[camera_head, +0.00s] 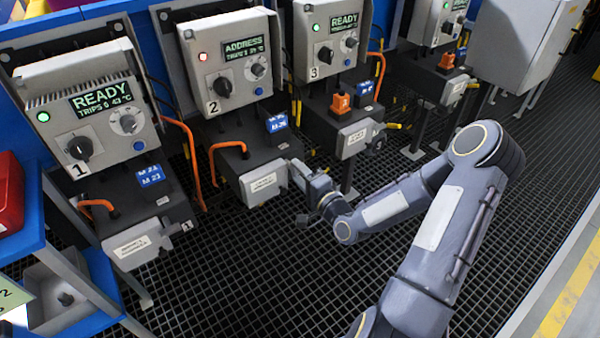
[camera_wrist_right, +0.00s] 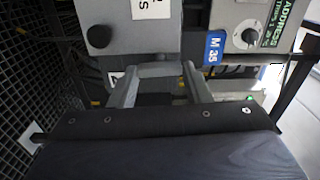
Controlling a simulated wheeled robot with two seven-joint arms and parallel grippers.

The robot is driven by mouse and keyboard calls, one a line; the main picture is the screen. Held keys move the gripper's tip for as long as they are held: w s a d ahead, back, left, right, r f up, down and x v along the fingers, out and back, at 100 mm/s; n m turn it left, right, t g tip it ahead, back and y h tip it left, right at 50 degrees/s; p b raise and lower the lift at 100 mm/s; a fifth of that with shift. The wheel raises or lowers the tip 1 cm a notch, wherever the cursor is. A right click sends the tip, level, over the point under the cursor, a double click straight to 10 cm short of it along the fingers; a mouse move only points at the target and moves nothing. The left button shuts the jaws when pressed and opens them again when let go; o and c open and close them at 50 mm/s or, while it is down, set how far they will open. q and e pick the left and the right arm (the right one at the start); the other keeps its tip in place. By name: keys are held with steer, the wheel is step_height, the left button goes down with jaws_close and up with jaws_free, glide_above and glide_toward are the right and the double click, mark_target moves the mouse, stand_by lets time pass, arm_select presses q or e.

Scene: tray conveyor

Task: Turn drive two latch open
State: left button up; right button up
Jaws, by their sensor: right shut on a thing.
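Drive two is the cabinet marked 2 (camera_head: 220,78), with a red lamp and a green ADDRESS screen, second from left in the head view. Below it is a dark motor block with a grey end box (camera_head: 262,184) bearing a white label. My right gripper (camera_head: 299,178) is at the right end of this box, shut on the latch there, which it mostly hides. In the wrist view my right gripper's fingers (camera_wrist_right: 160,80) close about a grey bar, the latch (camera_wrist_right: 158,70), below the grey box (camera_wrist_right: 148,35). My left gripper is out of view.
Drive one (camera_head: 95,105) at left and drive three (camera_head: 328,45) at right both read READY. Orange cables (camera_head: 190,150) run between the units. A blue shelf with a red box (camera_head: 10,195) is at far left. Dark floor grating (camera_head: 250,280) in front is clear.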

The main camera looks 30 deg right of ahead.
steer(key=shift+m, duration=0.5)
steer(key=o, duration=1)
steer(key=shift+s, duration=0.1)
steer(key=s, duration=0.5)
steer(key=s+p, duration=0.1)
steer(key=s, duration=0.1)
steer(key=shift+s+d, duration=0.3)
steer(key=shift+s, duration=0.05)
